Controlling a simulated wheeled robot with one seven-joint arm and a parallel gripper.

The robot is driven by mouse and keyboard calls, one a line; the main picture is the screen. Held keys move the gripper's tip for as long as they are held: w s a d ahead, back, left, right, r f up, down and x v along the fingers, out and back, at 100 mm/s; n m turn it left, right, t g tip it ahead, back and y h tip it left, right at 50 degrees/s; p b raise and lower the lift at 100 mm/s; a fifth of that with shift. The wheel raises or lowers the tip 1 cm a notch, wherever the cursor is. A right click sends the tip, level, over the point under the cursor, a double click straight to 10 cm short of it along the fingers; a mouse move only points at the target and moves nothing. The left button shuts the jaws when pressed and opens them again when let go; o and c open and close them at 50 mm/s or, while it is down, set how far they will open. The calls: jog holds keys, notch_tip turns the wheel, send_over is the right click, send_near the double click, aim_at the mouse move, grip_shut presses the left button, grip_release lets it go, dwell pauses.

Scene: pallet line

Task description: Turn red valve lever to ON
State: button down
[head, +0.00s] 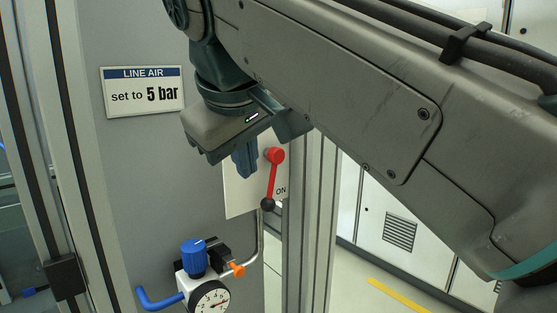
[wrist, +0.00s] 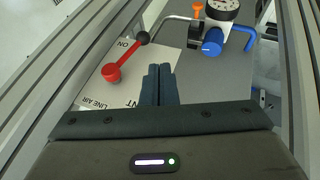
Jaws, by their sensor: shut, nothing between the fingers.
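The red valve lever (head: 272,178) is mounted on a white plate (head: 238,198). Its round red pivot is at the top and its black knob at the bottom, so the arm hangs almost straight down. The "ON" print is just right of the lower arm in the head view. The lever (wrist: 125,57) also shows in the wrist view, left of the fingers. My gripper (head: 247,173) is shut and empty, left of the lever's pivot in the head view. In the wrist view the fingertips (wrist: 159,68) lie together over the plate, apart from the lever.
Below the plate are a pressure gauge (head: 210,298), a blue regulator knob (head: 194,258), an orange handle (head: 238,270) and a bent metal pipe. A "LINE AIR set to 5 bar" sign (head: 142,92) hangs upper left. Aluminium posts (head: 318,220) stand right of the lever.

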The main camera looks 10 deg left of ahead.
aim_at(272, 180)
jog(key=w+f, duration=0.7)
jog(key=w, duration=0.1)
jog(key=shift+w+d+f, duration=0.15)
dwell(0.5)
